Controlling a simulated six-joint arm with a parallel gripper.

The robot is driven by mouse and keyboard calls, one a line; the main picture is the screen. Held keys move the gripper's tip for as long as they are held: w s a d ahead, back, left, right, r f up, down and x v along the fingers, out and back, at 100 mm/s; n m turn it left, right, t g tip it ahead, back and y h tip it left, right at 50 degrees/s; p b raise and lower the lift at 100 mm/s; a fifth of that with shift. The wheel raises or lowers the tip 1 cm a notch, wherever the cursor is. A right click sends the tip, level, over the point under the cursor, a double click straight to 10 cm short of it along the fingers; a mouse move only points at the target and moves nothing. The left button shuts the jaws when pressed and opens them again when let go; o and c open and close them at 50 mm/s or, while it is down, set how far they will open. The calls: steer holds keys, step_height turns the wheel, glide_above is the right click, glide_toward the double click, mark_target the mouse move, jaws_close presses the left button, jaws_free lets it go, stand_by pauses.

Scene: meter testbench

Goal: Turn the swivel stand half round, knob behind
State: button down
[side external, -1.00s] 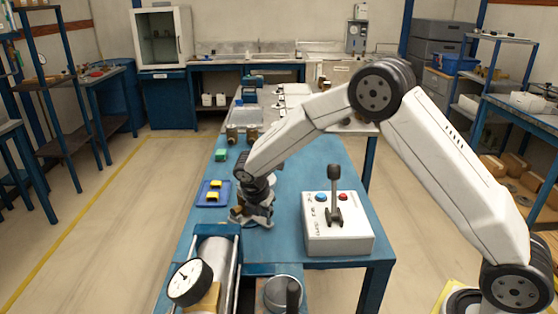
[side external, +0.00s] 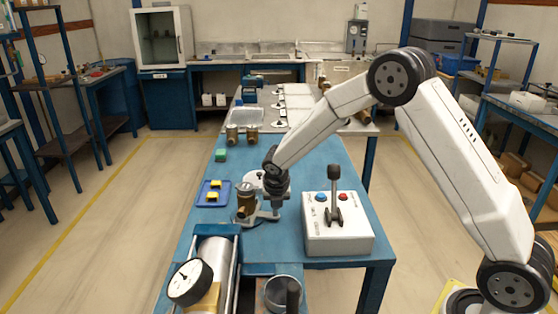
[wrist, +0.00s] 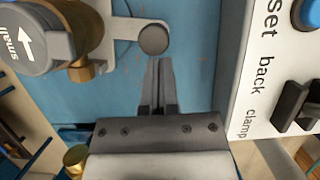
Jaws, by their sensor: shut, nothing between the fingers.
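The swivel stand carries a brass meter (side external: 245,205) with a grey cap, which in the wrist view (wrist: 25,38) bears an arrow and lettering. A grey bar reaches right from the stand and ends in a round grey knob (wrist: 153,39). My gripper (wrist: 160,68) is shut and empty, its fingertips just below the knob in the wrist view; I cannot tell whether they touch it. In the side view my wrist hangs just right of the meter, and the fingers are hard to make out there.
A white control box (side external: 338,225) with a lever and blue and red buttons stands close right of the stand. A pressure gauge (side external: 190,282) is at the front.

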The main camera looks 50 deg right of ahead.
steer(key=shift+d, duration=0.25)
steer(key=shift+w+d, duration=0.25)
steer(key=shift+d, duration=0.3)
stand_by(0.5)
steer(key=shift+s+a, duration=0.6)
steer(key=shift+s, duration=0.15)
steer(key=shift+s+a+r, duration=0.1)
steer(key=shift+s+a, duration=0.45)
steer(key=shift+s, duration=0.2)
steer(key=v, duration=1)
steer(key=shift+s+d, duration=0.2)
